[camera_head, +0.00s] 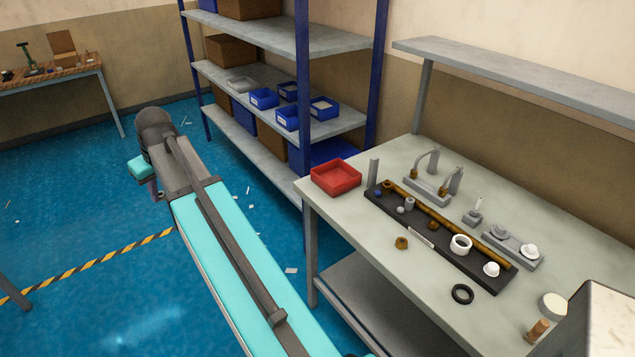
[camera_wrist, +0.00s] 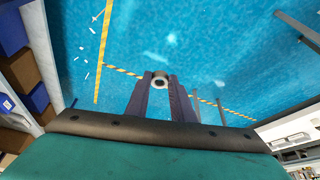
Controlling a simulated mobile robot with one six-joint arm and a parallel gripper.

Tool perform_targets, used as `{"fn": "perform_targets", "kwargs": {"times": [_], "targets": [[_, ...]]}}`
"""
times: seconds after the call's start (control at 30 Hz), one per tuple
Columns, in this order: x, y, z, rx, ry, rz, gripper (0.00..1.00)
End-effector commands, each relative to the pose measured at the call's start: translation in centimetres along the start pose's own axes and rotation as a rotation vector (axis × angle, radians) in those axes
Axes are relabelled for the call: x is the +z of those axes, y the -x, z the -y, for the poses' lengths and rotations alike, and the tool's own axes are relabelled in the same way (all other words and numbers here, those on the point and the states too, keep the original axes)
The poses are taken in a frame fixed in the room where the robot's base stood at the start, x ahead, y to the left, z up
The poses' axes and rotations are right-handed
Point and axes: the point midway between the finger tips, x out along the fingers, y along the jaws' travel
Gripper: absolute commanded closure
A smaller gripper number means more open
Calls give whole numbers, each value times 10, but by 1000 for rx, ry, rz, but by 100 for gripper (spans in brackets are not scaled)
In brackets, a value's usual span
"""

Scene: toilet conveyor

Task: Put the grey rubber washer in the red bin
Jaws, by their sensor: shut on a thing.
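My gripper (camera_wrist: 161,88) is shut on a small pale grey ring-like piece (camera_wrist: 160,76) with a dark hole, held at the fingertips over the blue floor. The piece is small and I cannot tell for certain that it is the grey rubber washer. In the head view my arm reaches to the upper left, away from the table, and the held piece is not clear there. A black ring (camera_head: 462,294) lies near the bench's front edge.
The grey workbench (camera_head: 350,240) carries a dark tray (camera_head: 480,274) with a brass-coloured rod and several small parts. Grey fixtures stand behind it. A shelf rack (camera_head: 340,40) with blue bins stands beyond. The floor under my gripper is open.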

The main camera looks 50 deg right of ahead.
Motion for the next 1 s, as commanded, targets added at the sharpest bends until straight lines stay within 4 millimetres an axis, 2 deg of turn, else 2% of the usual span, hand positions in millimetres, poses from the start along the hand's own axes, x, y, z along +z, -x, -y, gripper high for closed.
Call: {"fn": "perform_targets", "kwargs": {"times": [0.03,0.1,0.37,0.57,0.77,1.0], "targets": [[-1,-1,-18,2,-7,1,100],[1,-3,-41,3,-7,1,100],[13,-5,-123,4,-12,1,100],[30,-5,-188,5,-16,1,100],[52,-2,-252,7,-20,1,100],[88,4,-329,9,-25,1,100]]}}
